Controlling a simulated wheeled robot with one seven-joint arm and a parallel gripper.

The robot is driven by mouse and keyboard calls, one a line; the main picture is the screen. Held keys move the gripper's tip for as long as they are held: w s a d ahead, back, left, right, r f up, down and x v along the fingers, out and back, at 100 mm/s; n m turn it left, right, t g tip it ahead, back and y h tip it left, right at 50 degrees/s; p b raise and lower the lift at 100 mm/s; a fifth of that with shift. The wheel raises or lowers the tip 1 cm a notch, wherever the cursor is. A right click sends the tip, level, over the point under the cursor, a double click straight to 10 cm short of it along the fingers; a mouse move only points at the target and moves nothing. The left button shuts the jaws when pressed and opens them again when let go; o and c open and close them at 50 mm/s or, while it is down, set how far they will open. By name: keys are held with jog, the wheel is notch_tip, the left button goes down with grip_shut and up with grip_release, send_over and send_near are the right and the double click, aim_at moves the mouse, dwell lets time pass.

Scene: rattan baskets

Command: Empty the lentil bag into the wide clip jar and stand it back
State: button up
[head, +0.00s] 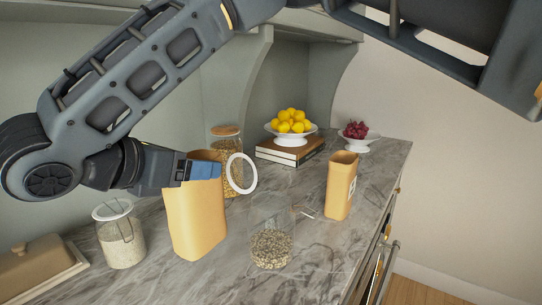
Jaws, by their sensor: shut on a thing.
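My gripper (205,171) is shut on the upper edge of a large open-topped tan bag (197,222). The bag is upright at the left of the clear jar; whether its base rests on the counter is hard to tell. No label shows on its visible side, and its inside is hidden. The wide clip jar (271,248) stands on the counter with greyish-brown grains in its lower part. A white-ringed lid (241,174) stands open above it, seemingly its own. A second, smaller tan bag (341,187) with a label stands upright and open to the right.
A clip jar of pale grain (121,242) and a butter dish (38,268) stand at the left. Behind are a wooden-lidded jar (226,132), books (290,151) under a bowl of lemons (291,139), and a bowl of red fruit (356,142). Marble is clear in front of the smaller bag.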

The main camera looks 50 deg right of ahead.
notch_tip(320, 180, up, 6)
jog(key=p, duration=0.6)
jog(key=shift+f, duration=0.1)
